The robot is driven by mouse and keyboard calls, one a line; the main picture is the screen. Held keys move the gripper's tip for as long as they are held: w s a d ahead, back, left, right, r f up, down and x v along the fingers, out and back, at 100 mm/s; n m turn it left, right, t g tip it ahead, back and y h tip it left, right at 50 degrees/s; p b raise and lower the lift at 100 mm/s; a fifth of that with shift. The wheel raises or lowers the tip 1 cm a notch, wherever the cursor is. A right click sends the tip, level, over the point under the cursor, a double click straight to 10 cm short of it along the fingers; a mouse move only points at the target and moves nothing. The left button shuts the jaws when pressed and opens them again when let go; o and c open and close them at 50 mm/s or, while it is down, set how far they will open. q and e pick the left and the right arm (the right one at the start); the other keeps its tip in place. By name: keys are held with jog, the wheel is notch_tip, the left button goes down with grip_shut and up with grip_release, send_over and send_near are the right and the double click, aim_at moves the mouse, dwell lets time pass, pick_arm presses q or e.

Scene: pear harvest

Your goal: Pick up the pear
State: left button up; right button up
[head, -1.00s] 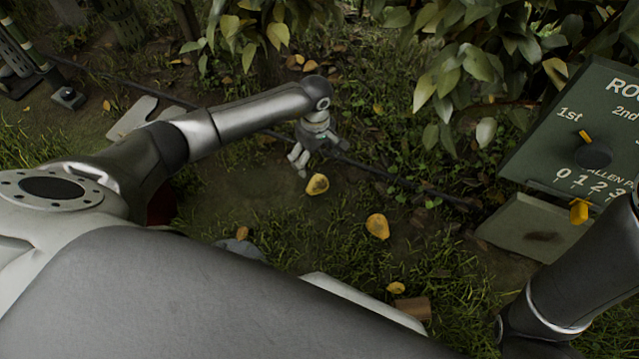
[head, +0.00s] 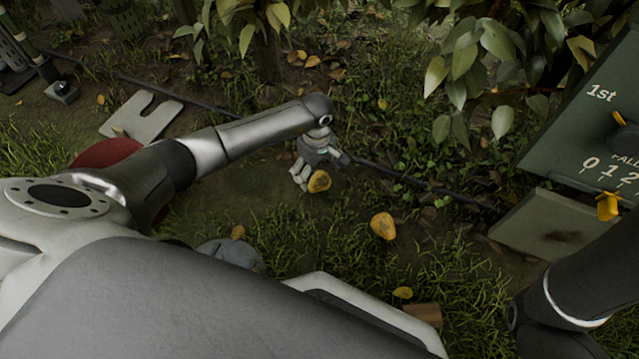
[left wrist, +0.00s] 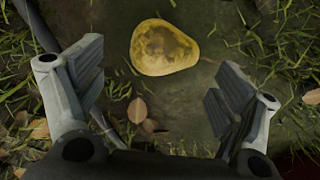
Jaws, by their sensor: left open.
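A yellow pear with a brown blotch (head: 319,181) lies on bare soil in the head view, right beside my left gripper (head: 303,176). In the left wrist view the pear (left wrist: 163,47) lies at the top middle, beyond the fingertips and between their lines. My left gripper (left wrist: 160,85) is open and empty, its fingers spread wide on both sides. A second yellow pear (head: 383,226) lies on the grass to the right. A smaller yellow one (head: 402,292) lies nearer to me. My right gripper is not visible.
A dark hose or cable (head: 400,178) runs across the ground behind the gripper. A green sign board (head: 590,110) stands at right. Leafy branches (head: 480,50) hang at the top. A brown block (head: 424,313) lies in the grass.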

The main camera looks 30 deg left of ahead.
aim_at(316, 176)
pick_arm(q)
jog(key=f+b, duration=0.3)
jog(key=f, duration=0.1)
jog(key=shift+s+a+f+b, duration=0.1)
jog(key=shift+s+f+b, duration=0.1)
jog(key=shift+f+b, duration=0.2)
jog(key=shift+r, duration=0.15)
jog(key=shift+c, duration=0.2)
jog(key=c, duration=1.1)
jog(key=shift+c, duration=0.2)
jog(key=shift+r, duration=0.1)
